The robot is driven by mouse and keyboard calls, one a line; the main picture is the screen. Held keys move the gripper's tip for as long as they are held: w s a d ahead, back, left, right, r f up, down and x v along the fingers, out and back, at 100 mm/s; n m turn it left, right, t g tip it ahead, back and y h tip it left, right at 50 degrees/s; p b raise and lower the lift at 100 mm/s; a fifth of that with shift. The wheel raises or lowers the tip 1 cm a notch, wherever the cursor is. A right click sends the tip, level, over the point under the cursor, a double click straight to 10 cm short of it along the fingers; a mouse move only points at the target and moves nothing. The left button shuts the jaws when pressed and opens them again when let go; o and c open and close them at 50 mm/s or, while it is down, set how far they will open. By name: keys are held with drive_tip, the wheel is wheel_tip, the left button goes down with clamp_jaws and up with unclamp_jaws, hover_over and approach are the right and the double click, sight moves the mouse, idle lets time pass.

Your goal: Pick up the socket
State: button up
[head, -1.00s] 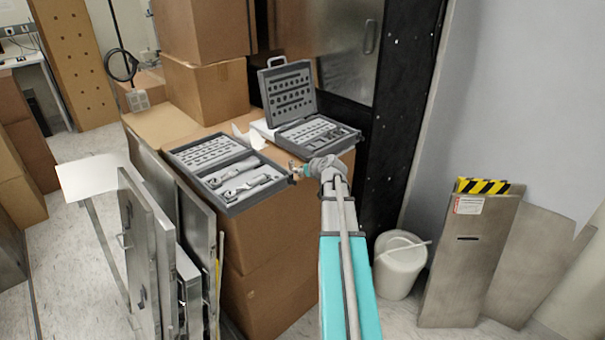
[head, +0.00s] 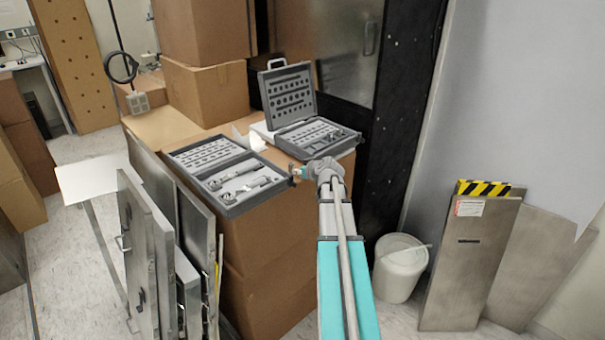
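An open grey tool case (head: 232,212) lies on the cardboard boxes, with metal tools in its near tray. A second grey case (head: 290,146) stands open behind it, its lid (head: 288,92) upright and full of dark socket-shaped slots. Small pieces lie in its tray, too small for me to tell which is the socket. My gripper (head: 296,173) is at the right corner of the near case, in front of the second case. Its fingers are small and partly hidden by my wrist, so I cannot tell whether they hold anything.
Cardboard boxes (head: 265,265) support the cases. A dark cabinet (head: 395,120) rises close on the right. A white bucket (head: 400,270) and leaning panels (head: 470,260) stand on the floor at right. Metal panels (head: 150,260) lean at the front left.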

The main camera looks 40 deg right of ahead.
clamp_jaws()
drive_tip(key=shift+r, duration=0.15)
wheel_tip(320, 180, up, 3)
drive_tip(key=p, duration=0.3)
drive_tip(key=d+r+p+v, duration=0.1)
drive_tip(key=p+v, duration=0.4)
drive_tip(key=v, duration=0.3)
drive_tip(key=d+p+v, duration=0.2)
drive_tip(key=p+v, duration=0.3)
drive_tip(key=v, duration=0.3)
drive_tip(key=shift+r, duration=0.55)
drive_tip(key=shift+w+d, duration=0.1)
